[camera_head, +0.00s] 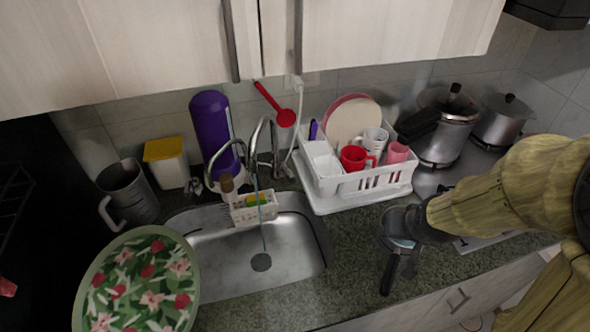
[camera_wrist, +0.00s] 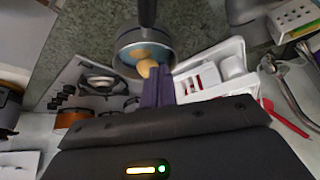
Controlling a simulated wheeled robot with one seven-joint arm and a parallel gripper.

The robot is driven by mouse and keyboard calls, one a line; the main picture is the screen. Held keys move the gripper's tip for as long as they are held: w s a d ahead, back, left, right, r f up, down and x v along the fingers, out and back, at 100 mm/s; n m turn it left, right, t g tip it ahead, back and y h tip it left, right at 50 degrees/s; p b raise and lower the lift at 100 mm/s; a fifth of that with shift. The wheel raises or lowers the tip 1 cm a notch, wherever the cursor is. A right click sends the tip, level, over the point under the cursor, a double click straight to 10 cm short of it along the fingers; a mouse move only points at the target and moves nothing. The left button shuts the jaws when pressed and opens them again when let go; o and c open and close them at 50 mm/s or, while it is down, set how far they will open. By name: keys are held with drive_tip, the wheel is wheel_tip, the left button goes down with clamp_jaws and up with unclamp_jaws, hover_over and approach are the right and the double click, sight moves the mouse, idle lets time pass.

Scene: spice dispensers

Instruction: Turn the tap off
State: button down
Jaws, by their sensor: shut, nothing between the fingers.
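The tap (camera_head: 262,135) is a curved metal spout at the back of the sink. A thin blue-green stream of water (camera_head: 263,225) falls from it into the steel sink (camera_head: 225,270). Curved metal tap parts (camera_wrist: 288,88) also show at the right edge of the wrist view. Which part is the tap's handle is hard to tell. My gripper (camera_wrist: 158,75) is shut and empty, its fingers together over the counter by a small pan. It is well to the right of the tap in the head view, apart from it, with the dish rack between.
A small pan (camera_wrist: 147,46) with a dark handle lies close to my fingers. A white dish rack (camera_head: 365,183) holds cups and plates. A sponge caddy (camera_head: 250,213) stands at the sink's back edge. A purple bottle (camera_head: 208,125), steel jug (camera_head: 128,190) and floral plate (camera_head: 138,280) are at the left.

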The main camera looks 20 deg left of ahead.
drive_tip(key=w+a+r+n+t+y, duration=0.1)
drive_tip(key=w+a+y, duration=0.1)
drive_tip(key=a, duration=0.5)
drive_tip(key=w+a+r+n+t+y, duration=0.1)
drive_tip(key=w+a+r+t+y, duration=0.1)
drive_tip(key=a, duration=0.5)
drive_tip(key=w+a+r+n+t+y, duration=0.1)
drive_tip(key=w+a+r+t+y, duration=0.1)
drive_tip(key=a, duration=0.6)
drive_tip(key=shift+w+r+y+p, duration=0.15)
drive_tip(key=shift+w+y+p, duration=0.35)
drive_tip(key=shift+y, duration=0.4)
drive_tip(key=shift+w, duration=0.1)
drive_tip(key=p, duration=0.3)
hover_over(288, 172)
drive_tip(key=d, duration=0.3)
wheel_tip(288, 172, down, 4)
drive_tip(key=f, duration=0.2)
drive_tip(key=s+f+p, duration=0.1)
drive_tip(key=shift+s+a+f, duration=0.1)
drive_tip(key=shift+a+f, duration=0.1)
drive_tip(key=shift+a, duration=0.05)
drive_tip(key=shift+f, duration=0.1)
